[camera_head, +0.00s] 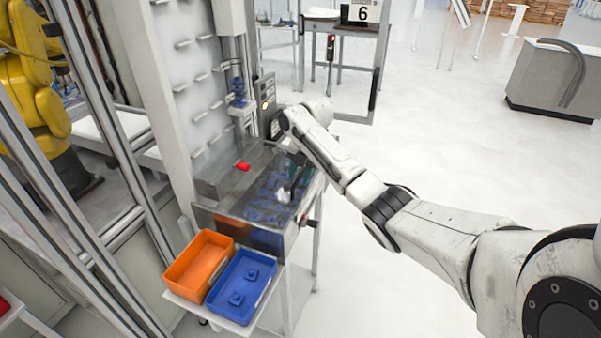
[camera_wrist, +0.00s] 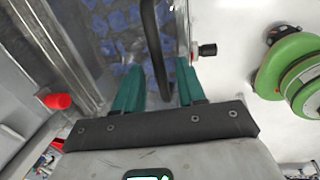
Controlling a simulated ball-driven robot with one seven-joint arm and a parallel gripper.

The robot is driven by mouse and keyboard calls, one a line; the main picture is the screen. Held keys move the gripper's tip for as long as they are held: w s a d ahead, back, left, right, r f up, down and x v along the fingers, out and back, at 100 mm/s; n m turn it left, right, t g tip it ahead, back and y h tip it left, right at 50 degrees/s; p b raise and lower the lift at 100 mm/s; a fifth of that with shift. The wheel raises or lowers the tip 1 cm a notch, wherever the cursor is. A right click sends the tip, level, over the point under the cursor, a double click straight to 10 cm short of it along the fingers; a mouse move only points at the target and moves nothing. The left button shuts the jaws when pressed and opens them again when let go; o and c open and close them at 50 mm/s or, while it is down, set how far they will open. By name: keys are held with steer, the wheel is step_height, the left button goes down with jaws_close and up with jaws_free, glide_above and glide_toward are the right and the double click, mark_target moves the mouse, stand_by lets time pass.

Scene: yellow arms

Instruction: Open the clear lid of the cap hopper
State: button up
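The cap hopper (camera_head: 228,222) is a metal box with blue caps inside, seen through its clear lid (camera_head: 262,205). The lid appears to lie flat over the box, though its edges are hard to make out. A black bar handle (camera_wrist: 152,45) rises from the lid in the wrist view. My gripper (camera_head: 293,182) is over the right part of the hopper. In the wrist view its two teal fingers (camera_wrist: 158,84) stand apart, one on each side of the handle, with gaps visible. In the head view my arm hides part of the hopper's right side.
A red knob (camera_head: 243,166) sits on the hopper's left side. An orange bin (camera_head: 200,265) and a blue bin (camera_head: 262,290) stand before the hopper. A tall white machine column (camera_head: 170,90) rises behind it. Open floor (camera_head: 450,140) lies to the right.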

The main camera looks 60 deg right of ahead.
steer(key=shift+c, duration=0.2)
jaws_close()
stand_by(0.4)
